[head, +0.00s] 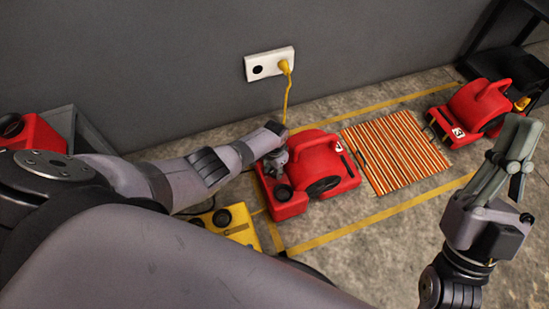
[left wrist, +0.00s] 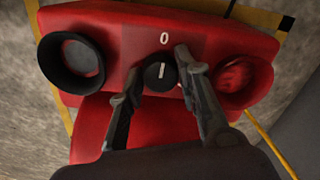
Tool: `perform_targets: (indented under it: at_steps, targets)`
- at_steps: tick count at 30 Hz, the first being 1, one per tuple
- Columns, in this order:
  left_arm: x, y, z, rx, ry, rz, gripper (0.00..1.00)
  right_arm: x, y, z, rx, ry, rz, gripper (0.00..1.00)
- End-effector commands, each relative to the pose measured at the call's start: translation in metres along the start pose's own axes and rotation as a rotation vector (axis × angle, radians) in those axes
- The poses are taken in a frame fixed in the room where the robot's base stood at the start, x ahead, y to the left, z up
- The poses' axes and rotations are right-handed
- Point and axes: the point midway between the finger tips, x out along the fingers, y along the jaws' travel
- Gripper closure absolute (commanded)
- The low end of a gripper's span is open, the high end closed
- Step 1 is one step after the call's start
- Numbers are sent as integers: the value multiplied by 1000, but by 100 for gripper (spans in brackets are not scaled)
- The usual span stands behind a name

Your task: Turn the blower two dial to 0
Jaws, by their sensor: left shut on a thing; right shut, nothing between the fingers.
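The red blower (head: 318,160) in the middle of the head view has a small white label that looks like a 2. In the left wrist view, its red panel (left wrist: 125,40) carries a black dial (left wrist: 160,73) below a white 0. The dial's white line lies roughly upright, in line with the 0. My left gripper (head: 277,165) is at the blower's left end. In the left wrist view its fingers (left wrist: 160,68) are closed on the dial, one on each side. My right gripper (head: 525,150) is shut and empty, raised at the right.
A striped rug (head: 393,152) lies right of the blower, inside yellow floor lines. Another red blower (head: 473,108) stands beyond it. A yellow plug (head: 284,66) sits in the wall outlet (head: 258,68). A yellow machine (head: 238,228) is below my left arm. Another red machine (head: 30,135) is far left.

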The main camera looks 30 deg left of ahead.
Motion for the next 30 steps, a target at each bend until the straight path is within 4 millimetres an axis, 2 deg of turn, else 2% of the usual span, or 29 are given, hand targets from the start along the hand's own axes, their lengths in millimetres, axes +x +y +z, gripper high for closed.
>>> perform_targets:
  at_steps: [18,19,23,30]
  targets:
    - [0,-1,1,-46,-3,-2,97,0,1,6,-2,-34,1,100]
    - [0,-1,1,-46,-3,-2,69,0,1,6,-2,-34,1,100]
    - [0,-1,1,-46,-2,-1,60,0,1,6,-2,-34,1,100]
    - [0,0,0,-45,-1,-1,60,0,1,6,-2,-33,1,100]
